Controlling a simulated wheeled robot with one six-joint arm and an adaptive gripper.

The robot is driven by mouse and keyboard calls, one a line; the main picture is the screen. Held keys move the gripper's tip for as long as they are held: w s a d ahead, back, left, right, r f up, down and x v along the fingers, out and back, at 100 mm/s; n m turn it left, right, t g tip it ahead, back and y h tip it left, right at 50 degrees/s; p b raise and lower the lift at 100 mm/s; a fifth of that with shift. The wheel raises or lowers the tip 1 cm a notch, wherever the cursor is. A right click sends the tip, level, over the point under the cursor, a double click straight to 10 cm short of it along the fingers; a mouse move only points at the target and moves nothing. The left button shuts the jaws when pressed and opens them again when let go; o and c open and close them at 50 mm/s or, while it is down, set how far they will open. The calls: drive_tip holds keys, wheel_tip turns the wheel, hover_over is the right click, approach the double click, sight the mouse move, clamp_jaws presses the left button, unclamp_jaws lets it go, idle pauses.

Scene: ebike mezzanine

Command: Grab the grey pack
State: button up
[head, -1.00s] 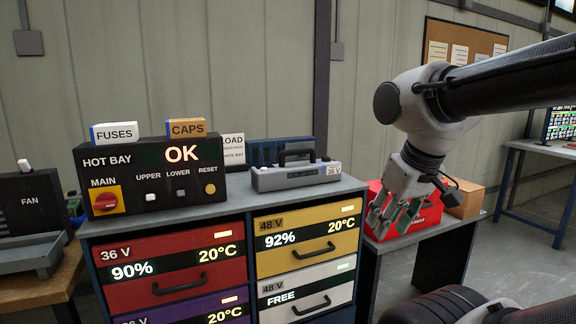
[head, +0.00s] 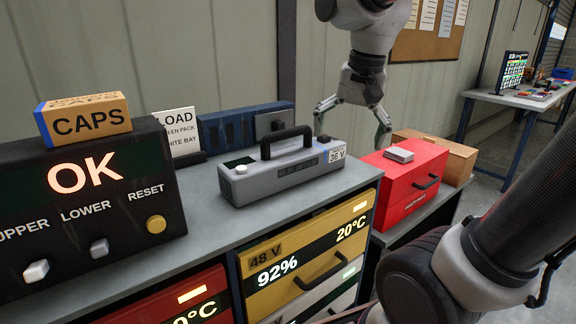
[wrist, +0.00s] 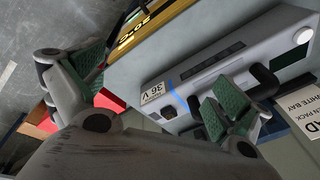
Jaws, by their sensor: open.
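The grey pack (head: 283,176) lies on top of the drawer cabinet, with a black carry handle on top and a 36 V label at its right end. In the wrist view the pack (wrist: 225,70) spans the upper right, its handle partly behind one finger. My gripper (head: 352,126) is open and empty. In the head view it hangs above and behind the pack's right end, pointing down, near the red box. In the wrist view its green-padded fingers (wrist: 150,95) are spread wide, with the pack's labelled end between and beyond them.
A black control panel (head: 85,200) carries a CAPS box (head: 88,120) to the left. A LOAD sign (head: 178,135) and a blue rack (head: 235,126) stand behind the pack. A red box (head: 403,190) and a cardboard box (head: 450,160) sit to the right. Cabinet top in front is clear.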

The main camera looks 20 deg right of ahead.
sight(291, 129)
drive_tip(key=w+a+m, duration=0.2)
drive_tip(key=w+a, duration=0.1)
drive_tip(key=w+a+m+g, duration=0.1)
drive_tip(key=w+a+m, duration=0.1)
drive_tip(key=w+a, duration=0.1)
drive_tip(key=w+a+m+g, duration=0.1)
drive_tip(key=w+a+m, duration=0.2)
drive_tip(key=w, duration=0.1)
drive_tip(key=shift+w+f, duration=0.1)
drive_tip(key=shift+f, duration=0.2)
drive_tip(key=shift+m, duration=0.3)
drive_tip(key=f, duration=0.7)
drive_tip(key=shift+a+f, duration=0.3)
drive_tip(key=shift+f, duration=0.1)
drive_tip(key=c, duration=1.9)
drive_tip(key=shift+w+r, duration=0.1)
drive_tip(key=shift+w, duration=0.05)
drive_tip(key=shift+c, duration=0.9)
drive_tip(key=shift+r, duration=0.1)
